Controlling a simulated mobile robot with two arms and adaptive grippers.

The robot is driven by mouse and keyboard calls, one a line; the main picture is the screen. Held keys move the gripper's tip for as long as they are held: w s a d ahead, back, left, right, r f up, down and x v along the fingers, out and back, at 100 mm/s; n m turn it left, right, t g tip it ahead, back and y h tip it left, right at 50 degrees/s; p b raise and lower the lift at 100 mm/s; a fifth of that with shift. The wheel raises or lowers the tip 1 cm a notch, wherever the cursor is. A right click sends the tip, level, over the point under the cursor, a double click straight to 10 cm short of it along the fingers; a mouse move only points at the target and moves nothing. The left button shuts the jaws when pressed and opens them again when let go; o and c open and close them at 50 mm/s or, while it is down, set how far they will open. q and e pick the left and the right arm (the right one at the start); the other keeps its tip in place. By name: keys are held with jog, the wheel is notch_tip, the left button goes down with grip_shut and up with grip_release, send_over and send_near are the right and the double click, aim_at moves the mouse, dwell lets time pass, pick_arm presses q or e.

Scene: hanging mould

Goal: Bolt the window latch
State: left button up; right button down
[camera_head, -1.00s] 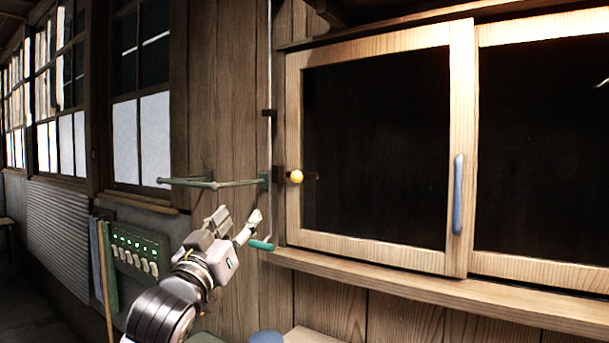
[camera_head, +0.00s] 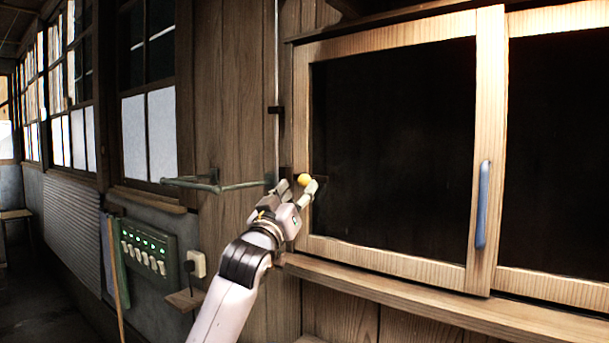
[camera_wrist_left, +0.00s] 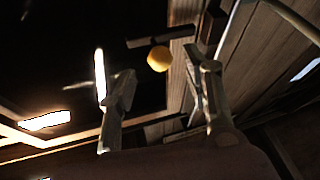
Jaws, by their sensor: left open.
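The window latch shows as a round yellow-orange knob (camera_head: 304,180) on the left stile of the wooden window frame (camera_head: 303,120). My right gripper is not in view.
A green metal bracket (camera_head: 215,186) sticks out from the wall left of the window. A green switch panel (camera_head: 148,247) hangs lower left. A wooden sill (camera_head: 420,289) runs under the window. A blue handle (camera_head: 482,205) is on the sash's right stile.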

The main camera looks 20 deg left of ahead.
aim_at(302, 183)
pick_arm(q)
jog(key=p+x, duration=0.1)
jog(key=x, duration=0.3)
jog(key=shift+r, duration=0.1)
jog(key=shift+w+r, duration=0.15)
jog(key=shift+w, duration=0.5)
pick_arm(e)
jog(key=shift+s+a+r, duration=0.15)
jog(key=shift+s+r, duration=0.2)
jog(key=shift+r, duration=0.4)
pick_arm(q)
jog(key=shift+c, duration=0.6)
grip_shut()
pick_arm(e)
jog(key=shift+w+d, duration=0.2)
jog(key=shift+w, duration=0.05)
